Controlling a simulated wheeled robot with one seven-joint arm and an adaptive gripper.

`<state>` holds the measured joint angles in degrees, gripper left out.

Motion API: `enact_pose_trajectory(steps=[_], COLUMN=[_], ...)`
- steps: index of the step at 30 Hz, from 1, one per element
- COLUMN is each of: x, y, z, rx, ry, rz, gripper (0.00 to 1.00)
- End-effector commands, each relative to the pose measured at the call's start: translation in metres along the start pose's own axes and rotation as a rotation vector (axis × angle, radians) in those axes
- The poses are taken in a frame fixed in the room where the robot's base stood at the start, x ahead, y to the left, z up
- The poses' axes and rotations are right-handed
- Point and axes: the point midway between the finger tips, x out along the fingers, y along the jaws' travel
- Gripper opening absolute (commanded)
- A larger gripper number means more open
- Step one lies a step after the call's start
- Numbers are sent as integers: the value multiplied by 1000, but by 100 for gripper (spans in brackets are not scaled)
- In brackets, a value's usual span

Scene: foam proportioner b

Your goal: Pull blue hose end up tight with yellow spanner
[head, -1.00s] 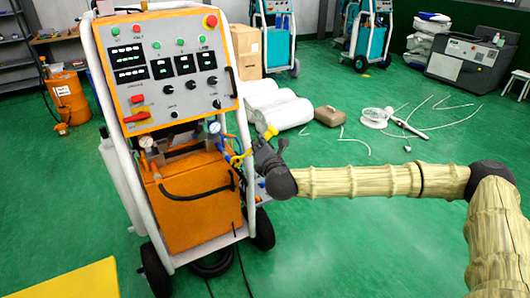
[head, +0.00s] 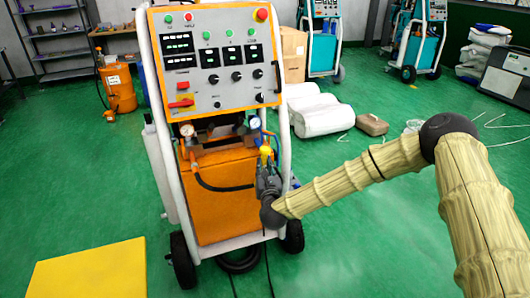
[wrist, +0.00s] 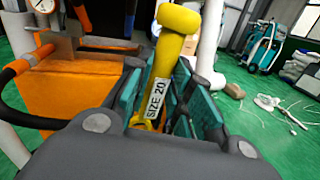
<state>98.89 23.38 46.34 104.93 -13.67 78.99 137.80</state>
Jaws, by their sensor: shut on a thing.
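The yellow spanner stands roughly upright in my gripper. Its thick handle (wrist: 172,50), with a white "SIZE 20" label, rises between the teal finger pads in the wrist view. My gripper (wrist: 163,108) is shut on it. In the head view my gripper (head: 267,176) is at the right front of the orange machine, and the spanner's yellow top (head: 265,151) shows just above it, below the right gauge. The spanner's jaw end is mostly hidden by the gripper. I cannot clearly make out the blue hose end, nor whether the spanner touches it.
The orange machine (head: 225,205) stands in a white tube frame (head: 164,130) with a control panel (head: 212,60) above. A black hose (head: 225,187) crosses its front. The right gauge (head: 254,123) is close to the spanner. A yellow mat (head: 90,270) lies front left; green floor is open on the right.

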Motion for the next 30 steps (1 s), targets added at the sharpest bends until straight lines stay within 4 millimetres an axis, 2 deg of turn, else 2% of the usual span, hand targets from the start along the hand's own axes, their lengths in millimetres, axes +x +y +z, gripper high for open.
enact_pose_trajectory(steps=[6, 15, 21, 30], x=[30, 67, 74, 74], y=[3, -7, -9, -10], z=[-3, 22, 30, 31], rx=[-213, -408, -438, -437], ry=[-51, -91, -94, -94], rz=[21, 36, 41, 41], gripper=[0, 0, 0, 0])
